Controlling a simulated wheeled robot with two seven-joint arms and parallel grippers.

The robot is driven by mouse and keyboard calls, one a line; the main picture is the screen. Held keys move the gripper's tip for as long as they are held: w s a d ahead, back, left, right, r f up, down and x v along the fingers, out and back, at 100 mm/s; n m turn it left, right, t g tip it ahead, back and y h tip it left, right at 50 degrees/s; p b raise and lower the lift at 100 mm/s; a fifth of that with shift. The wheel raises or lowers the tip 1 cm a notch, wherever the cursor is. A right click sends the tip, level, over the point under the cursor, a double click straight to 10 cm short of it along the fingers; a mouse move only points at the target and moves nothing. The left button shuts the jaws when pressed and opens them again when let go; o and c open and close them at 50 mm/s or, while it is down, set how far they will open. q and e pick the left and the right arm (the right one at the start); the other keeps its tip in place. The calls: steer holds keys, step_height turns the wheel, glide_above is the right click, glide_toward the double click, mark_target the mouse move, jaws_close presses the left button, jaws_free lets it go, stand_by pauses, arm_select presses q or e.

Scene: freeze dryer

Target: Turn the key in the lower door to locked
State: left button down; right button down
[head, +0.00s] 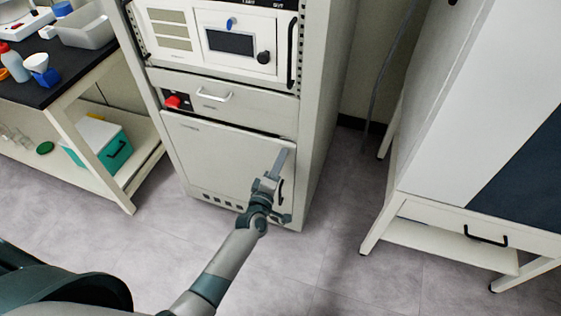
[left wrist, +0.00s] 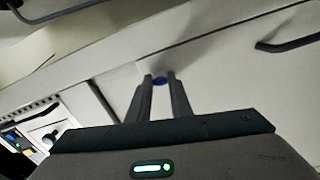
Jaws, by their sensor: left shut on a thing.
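The lower door (head: 215,155) is the pale front panel at the bottom of the tall cabinet and looks closed. My left gripper (head: 284,155) reaches up to the upper right part of this door. In the left wrist view my left gripper (left wrist: 160,78) is shut on the blue key (left wrist: 159,81), and its fingertips sit close to the pale door surface. Only a small blue part of the key shows between the fingers. In the head view the key is hidden by the gripper, and its turned angle cannot be told. My right gripper is not in view.
A black door handle (head: 282,188) is beside the gripper. Above are a drawer (head: 250,100) with a red switch (head: 173,102) and an upper door with a blue key (head: 231,22). A bench (head: 75,80) stands left, a white cabinet (head: 450,130) right. The floor between is clear.

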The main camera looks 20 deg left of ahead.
arm_select(q)
steer(key=shift+n+b, duration=0.3)
steer(key=shift+n, duration=1)
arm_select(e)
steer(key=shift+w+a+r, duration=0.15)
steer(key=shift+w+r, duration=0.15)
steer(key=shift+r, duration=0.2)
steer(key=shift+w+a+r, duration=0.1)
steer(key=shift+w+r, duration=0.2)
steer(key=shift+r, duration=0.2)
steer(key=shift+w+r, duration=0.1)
arm_select(q)
steer(key=c, duration=1.6)
jaws_free()
